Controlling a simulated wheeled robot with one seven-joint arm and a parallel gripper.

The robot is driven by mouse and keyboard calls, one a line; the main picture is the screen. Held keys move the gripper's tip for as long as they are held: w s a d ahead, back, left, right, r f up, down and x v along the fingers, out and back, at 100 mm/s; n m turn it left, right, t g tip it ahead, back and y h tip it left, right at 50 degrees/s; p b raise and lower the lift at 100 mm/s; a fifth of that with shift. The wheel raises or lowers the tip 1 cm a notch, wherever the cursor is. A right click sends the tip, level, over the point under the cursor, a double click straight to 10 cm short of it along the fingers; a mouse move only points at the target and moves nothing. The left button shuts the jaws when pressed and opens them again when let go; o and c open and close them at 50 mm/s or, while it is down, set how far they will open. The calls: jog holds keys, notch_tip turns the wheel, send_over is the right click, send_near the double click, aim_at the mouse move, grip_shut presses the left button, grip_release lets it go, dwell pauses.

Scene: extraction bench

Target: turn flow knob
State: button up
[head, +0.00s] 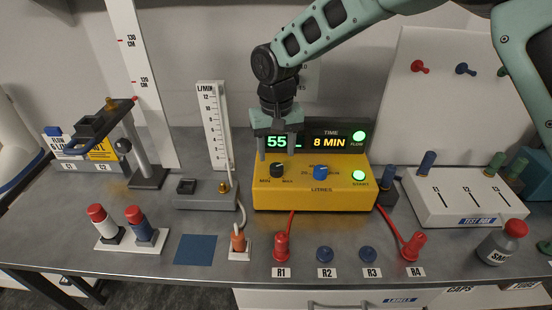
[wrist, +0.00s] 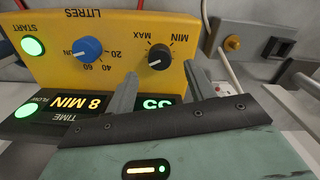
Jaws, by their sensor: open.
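The flow knob, a black dial between MIN and MAX marks, is on the left of the yellow pump box's sloped face in the head view (head: 277,170). It also shows in the wrist view (wrist: 159,57), with a small pale pointer mark. My gripper (head: 279,152) points down just above the knob, in front of the green 55 display. In the wrist view, the fingertips of my gripper (wrist: 160,74) are open and spread to either side of the knob's line, with nothing between them. I cannot tell whether either finger touches the knob.
The blue litres knob (head: 320,172) and green start light (head: 359,176) are to the right on the yellow box (head: 312,199). The time display (head: 330,142) reads 8 MIN. A tall L/MIN flow meter (head: 214,125) stands to the left. Red tubes and capped ports line the bench front.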

aim_at(276, 166)
jog(key=shift+f+p, duration=0.4)
jog(key=shift+f, duration=1.95)
jog(key=c, duration=1)
